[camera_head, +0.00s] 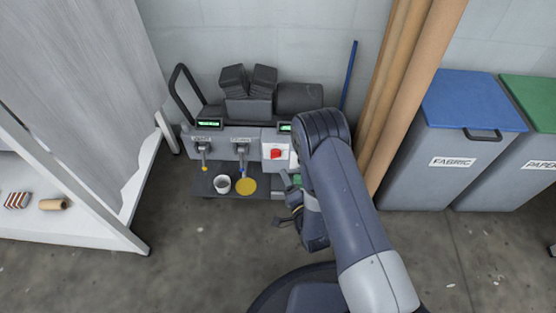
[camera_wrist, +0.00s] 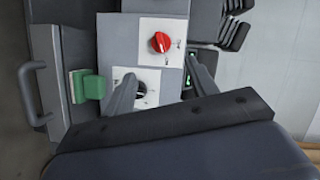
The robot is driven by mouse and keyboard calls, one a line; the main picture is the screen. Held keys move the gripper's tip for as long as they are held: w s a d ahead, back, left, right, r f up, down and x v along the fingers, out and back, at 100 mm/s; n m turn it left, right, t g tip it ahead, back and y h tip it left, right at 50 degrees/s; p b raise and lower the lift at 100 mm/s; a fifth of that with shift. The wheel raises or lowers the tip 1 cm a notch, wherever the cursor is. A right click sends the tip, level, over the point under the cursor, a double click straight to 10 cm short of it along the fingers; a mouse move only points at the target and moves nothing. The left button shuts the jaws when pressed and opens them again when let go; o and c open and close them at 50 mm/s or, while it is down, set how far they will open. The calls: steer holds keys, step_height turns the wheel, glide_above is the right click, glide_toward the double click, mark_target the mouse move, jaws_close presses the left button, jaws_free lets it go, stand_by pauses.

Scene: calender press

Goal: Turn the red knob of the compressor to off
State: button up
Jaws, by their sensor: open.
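The red knob (camera_head: 276,154) sits on a white plate on the right front of the grey compressor (camera_head: 222,143). In the wrist view the red knob (camera_wrist: 160,42) is on its white plate with small marks around it, too small to read. A black knob (camera_wrist: 141,89) on a second white plate lies closer, partly behind my left finger. My gripper (camera_head: 282,198) is open and empty, in front of and below the red knob in the head view. In the wrist view my gripper (camera_wrist: 163,76) has its fingers spread, apart from the red knob.
A green part (camera_wrist: 88,86) and a grey handle (camera_wrist: 33,94) lie left in the wrist view. A white cup (camera_head: 222,184) and yellow disc (camera_head: 246,186) are low on the machine. Brown rolls (camera_head: 390,95) and the blue-lidded FABRIC bin (camera_head: 430,150) stand right; a white shelf (camera_head: 75,215) stands left.

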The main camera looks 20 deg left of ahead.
mark_target(277, 157)
steer(key=b+x, duration=0.3)
steer(key=x, duration=0.7)
steer(key=shift+w+a, duration=0.1)
steer(key=shift+w, duration=0.1)
steer(key=c, duration=1)
